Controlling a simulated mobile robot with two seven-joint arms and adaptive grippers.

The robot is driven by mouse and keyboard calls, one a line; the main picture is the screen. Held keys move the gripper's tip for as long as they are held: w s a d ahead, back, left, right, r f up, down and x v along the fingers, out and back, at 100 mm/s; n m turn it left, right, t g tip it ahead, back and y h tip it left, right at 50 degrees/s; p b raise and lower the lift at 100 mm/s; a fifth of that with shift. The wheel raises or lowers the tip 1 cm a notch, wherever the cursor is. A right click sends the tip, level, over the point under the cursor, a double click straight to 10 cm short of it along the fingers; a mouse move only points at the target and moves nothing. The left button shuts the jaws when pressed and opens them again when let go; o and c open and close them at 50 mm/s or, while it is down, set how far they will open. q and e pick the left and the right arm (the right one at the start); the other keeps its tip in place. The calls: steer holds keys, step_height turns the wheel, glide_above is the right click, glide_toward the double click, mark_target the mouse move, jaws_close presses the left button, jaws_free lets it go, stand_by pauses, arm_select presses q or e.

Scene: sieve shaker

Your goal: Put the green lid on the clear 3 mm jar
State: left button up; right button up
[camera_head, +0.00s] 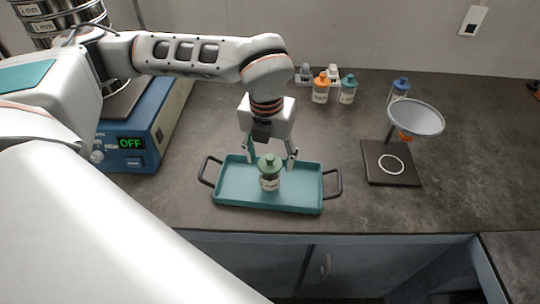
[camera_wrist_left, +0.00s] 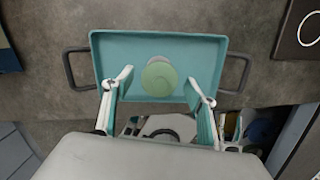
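A clear jar (camera_head: 269,183) with a pale label stands upright in the teal tray (camera_head: 230,190). The green lid (camera_head: 269,162) sits on top of the jar. In the left wrist view the lid (camera_wrist_left: 159,78) covers most of the jar from above; whether it is fully seated cannot be told. My left gripper (camera_head: 270,160) points down over the tray, with one finger on each side of the lid. In the left wrist view its fingers (camera_wrist_left: 164,86) are spread, with gaps between them and the lid. My right gripper is not in view.
A funnel (camera_head: 415,118) on a dark stand (camera_head: 390,170) is at right. The blue shaker (camera_head: 150,130), reading OFF, is at left.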

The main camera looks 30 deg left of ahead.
mark_target(268, 167)
arm_select(q)
steer(key=shift+r, duration=0.15)
steer(key=shift+r+p, duration=0.35)
step_height(268, 167, up, 12)
steer(key=s, duration=0.1)
steer(key=shift+s+d+p, duration=0.2)
steer(key=shift+p, duration=0.15)
steer(key=shift+r, duration=0.1)
